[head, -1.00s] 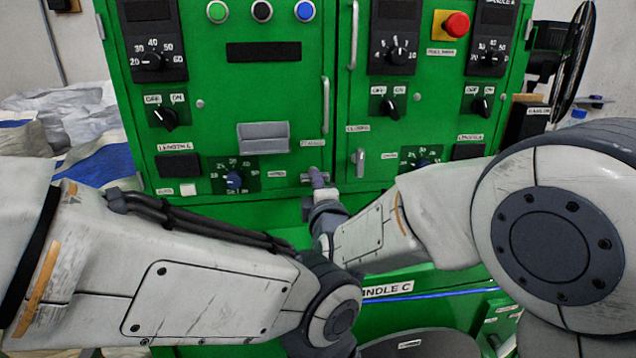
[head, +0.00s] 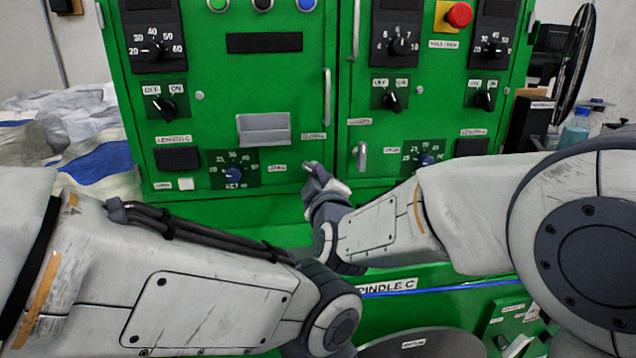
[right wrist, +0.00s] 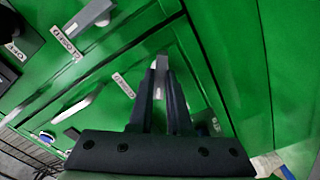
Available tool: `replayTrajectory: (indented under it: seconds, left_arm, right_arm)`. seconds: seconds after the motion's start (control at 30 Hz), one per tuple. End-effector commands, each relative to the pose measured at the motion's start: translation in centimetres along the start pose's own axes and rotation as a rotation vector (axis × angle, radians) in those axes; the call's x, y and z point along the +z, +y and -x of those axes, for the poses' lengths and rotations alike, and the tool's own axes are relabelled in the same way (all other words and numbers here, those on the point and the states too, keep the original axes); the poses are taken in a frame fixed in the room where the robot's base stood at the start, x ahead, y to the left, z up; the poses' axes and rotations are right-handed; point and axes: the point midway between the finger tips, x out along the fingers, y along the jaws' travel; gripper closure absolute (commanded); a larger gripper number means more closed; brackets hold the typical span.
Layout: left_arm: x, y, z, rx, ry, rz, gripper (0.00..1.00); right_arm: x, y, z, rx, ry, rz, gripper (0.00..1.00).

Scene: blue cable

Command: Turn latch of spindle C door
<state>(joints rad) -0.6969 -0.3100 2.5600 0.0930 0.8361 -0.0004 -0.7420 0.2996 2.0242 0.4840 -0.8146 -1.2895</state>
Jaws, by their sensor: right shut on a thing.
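The green cabinet has a left door (head: 270,85) and a right door. My right gripper (head: 314,170) is at the lower right corner of the left door, tilted up and to the left. It is shut on the small grey latch there, which it mostly hides in the head view. In the right wrist view the latch (right wrist: 162,63) shows as a grey end between the fingertips (right wrist: 162,85). Its exact angle cannot be told. A second grey latch (head: 362,156) hangs upright on the right door. My left gripper is not in view; only its arm shows.
A vertical door handle (head: 326,97) stands above the held latch. Knobs and switches (head: 233,174) cover both doors. A "SPINDLE C" label (head: 388,286) and blue strip lie below. My left arm crosses the lower left, close to my right wrist.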

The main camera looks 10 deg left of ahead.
Motion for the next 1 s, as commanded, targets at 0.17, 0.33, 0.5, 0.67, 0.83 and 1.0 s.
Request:
replayTrajectory:
  seconds: [0.17,0.33,0.5,0.67,0.83,1.0]
  left_arm:
    - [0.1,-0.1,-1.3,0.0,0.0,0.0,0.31]
    - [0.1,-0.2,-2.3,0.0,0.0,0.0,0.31]
    - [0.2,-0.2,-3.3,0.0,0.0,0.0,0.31]
    - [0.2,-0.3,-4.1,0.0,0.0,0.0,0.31]
    - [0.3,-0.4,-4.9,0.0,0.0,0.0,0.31]
    - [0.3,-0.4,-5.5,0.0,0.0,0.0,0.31]
  right_arm:
    - [0.1,-0.3,0.0,-0.001,0.001,-0.169,1.0]
    - [0.2,-0.3,0.0,-0.001,0.0,-0.331,1.0]
    - [0.2,-0.3,0.0,-0.001,0.0,-0.492,1.0]
    - [0.2,-0.3,0.0,-0.001,-0.001,-0.635,1.0]
    - [0.1,-0.2,0.0,-0.001,0.0,-0.763,1.0]
    - [0.1,-0.2,0.0,-0.001,-0.002,-0.86,1.0]
